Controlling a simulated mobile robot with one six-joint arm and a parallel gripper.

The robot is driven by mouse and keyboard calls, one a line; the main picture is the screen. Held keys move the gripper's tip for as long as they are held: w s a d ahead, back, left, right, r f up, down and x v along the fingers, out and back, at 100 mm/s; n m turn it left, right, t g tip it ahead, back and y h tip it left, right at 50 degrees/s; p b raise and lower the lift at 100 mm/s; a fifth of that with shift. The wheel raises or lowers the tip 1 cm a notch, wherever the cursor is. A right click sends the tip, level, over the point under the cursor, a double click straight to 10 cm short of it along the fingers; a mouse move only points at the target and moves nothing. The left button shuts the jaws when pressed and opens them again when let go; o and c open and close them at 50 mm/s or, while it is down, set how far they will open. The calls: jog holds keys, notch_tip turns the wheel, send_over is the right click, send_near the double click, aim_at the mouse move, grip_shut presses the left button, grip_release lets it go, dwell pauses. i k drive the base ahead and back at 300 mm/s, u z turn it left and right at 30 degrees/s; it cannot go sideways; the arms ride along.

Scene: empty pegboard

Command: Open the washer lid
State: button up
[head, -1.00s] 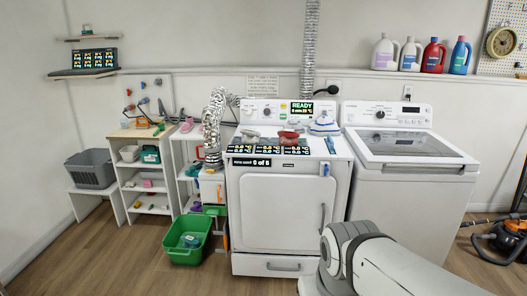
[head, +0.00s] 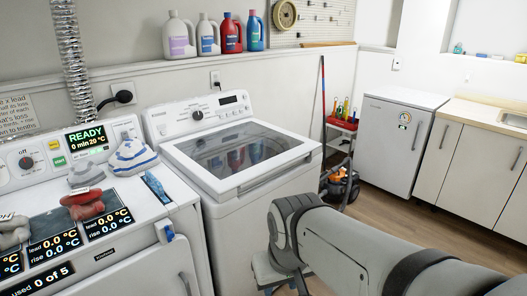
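The top-loading washer (head: 245,215) stands right of the dryer in the head view. Its lid (head: 240,155) is a dark glass panel in a white frame, and it lies closed. A handle edge (head: 277,174) runs along the lid's front. My arm (head: 340,245) reaches in from the lower right, in front of the washer. My gripper is not clearly visible, so its fingers and state cannot be seen.
Bottles, including a red one (head: 231,35), stand on the ledge behind the washer. A small white fridge (head: 395,145) and cabinets (head: 480,160) stand right. Some wood floor is clear.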

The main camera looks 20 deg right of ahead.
aim_at(251, 136)
jog(key=z, duration=0.45)
jog(key=i, duration=1)
jog(key=z, duration=0.3)
jog(key=k, duration=0.55)
jog(key=u, duration=0.15)
jog(key=k, duration=0.25)
jog(key=z, duration=0.35)
jog(key=i, duration=0.8)
jog(key=u, duration=0.05)
